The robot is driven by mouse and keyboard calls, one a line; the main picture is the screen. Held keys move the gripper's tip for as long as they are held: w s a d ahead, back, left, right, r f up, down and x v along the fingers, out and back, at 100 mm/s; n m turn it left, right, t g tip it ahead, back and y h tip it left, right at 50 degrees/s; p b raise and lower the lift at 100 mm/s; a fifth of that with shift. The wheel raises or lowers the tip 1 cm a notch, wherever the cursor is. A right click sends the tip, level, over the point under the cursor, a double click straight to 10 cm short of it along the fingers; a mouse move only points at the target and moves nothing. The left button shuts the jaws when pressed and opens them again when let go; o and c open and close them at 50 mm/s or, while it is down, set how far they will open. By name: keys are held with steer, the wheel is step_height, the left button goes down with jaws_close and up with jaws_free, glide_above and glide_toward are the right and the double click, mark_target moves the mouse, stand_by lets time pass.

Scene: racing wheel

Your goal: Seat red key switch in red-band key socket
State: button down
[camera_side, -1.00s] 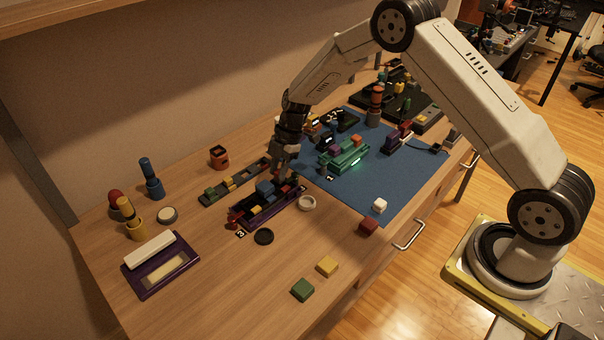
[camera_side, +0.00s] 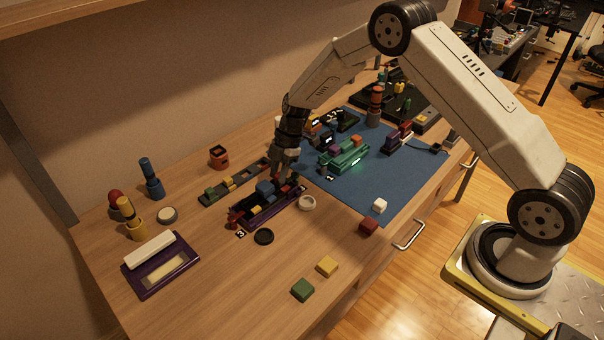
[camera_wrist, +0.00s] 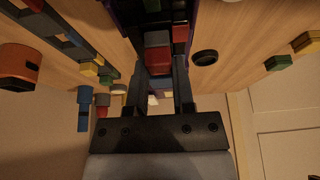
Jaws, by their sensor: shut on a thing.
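My gripper (camera_side: 284,174) is low over the far right end of the long purple tray (camera_side: 254,222). It also shows in the wrist view (camera_wrist: 160,72), pointing down into the row of coloured pieces. A red piece (camera_wrist: 181,33) and a grey piece (camera_wrist: 157,39) show just beyond the fingertips. The red-band socket cannot be made out, and whether the switch touches it cannot be told.
A blue block (camera_side: 265,187) stands in the tray close to my fingers. A narrow rack (camera_side: 216,197) of coloured blocks lies behind. A green module (camera_side: 345,157) sits on the blue mat (camera_side: 385,177).

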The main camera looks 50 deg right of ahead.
steer(key=shift+f, duration=0.6)
steer(key=shift+c, duration=1.9)
jaws_free()
steer(key=v, duration=0.7)
steer(key=shift+r, duration=0.4)
steer(key=shift+d, duration=0.15)
steer(key=s+r+m+t+h, duration=0.1)
steer(key=s+r+m+h, duration=0.1)
steer(key=s+m, duration=0.7)
steer(key=s+a+r+m+t+h, duration=0.1)
steer(key=s+r+m+h, duration=0.1)
steer(key=s+r+m, duration=0.3)
steer(key=s+m, duration=0.4)
steer(key=s, duration=0.6)
steer(key=shift+t+h, duration=0.3)
